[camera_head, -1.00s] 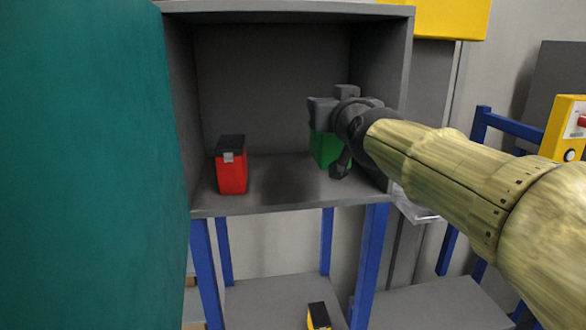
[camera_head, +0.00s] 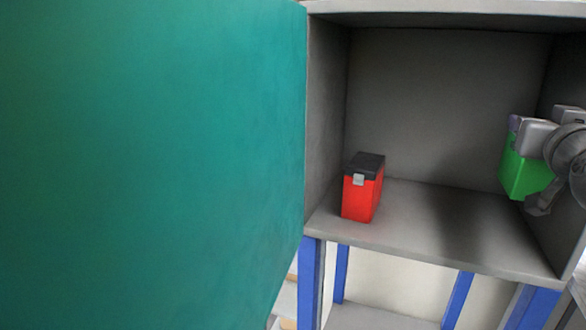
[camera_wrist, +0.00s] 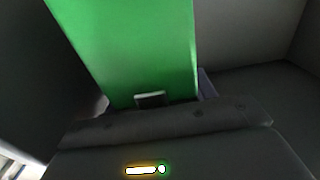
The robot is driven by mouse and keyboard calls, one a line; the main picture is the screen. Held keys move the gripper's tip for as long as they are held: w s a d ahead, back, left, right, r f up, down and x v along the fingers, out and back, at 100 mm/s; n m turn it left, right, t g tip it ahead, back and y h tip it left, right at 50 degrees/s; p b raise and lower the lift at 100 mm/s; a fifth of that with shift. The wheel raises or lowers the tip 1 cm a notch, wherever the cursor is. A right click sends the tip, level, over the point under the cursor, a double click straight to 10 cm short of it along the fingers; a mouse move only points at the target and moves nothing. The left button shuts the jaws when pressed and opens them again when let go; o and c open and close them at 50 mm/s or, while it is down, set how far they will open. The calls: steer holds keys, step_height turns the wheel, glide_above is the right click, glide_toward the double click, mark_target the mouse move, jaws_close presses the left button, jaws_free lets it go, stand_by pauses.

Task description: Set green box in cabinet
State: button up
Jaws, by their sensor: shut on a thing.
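The green box (camera_head: 522,172) is inside the grey open-fronted cabinet (camera_head: 440,60), near its right wall. My gripper (camera_head: 535,150) is shut on it from the right side of the picture; part of the gripper and my arm is cut off at the edge. In the wrist view the green box (camera_wrist: 130,45) fills the upper middle, against the dark gripper body; the fingertips are not clear there. A dark shadow lies on the cabinet floor left of the box. I cannot tell whether the box touches the floor.
A red box (camera_head: 361,192) with a black lid stands upright on the cabinet floor at the left. A large teal door or panel (camera_head: 150,150) fills the left of the head view. The cabinet floor between the boxes is clear. Blue legs (camera_head: 457,300) stand below.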

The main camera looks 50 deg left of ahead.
mark_target(522, 183)
steer(key=shift+s+d+r, duration=0.1)
steer(key=shift+s+d, duration=0.05)
steer(key=shift+s, duration=0.35)
steer(key=f+b, duration=0.1)
steer(key=f, duration=0.1)
steer(key=f+b, duration=0.1)
steer(key=f, duration=0.2)
steer(key=shift+w+d, duration=0.1)
steer(key=shift+w, duration=0.1)
steer(key=shift+s+f, duration=0.2)
steer(key=shift+f, duration=0.1)
steer(key=shift+w+f, duration=0.1)
steer(key=shift+f, duration=0.25)
steer(key=f, duration=0.1)
steer(key=f+p, duration=0.1)
steer(key=f, duration=0.1)
steer(key=shift+a+p, duration=0.25)
steer(key=shift+p, duration=0.05)
steer(key=shift+w+a+f, duration=0.1)
steer(key=shift+f, duration=0.2)
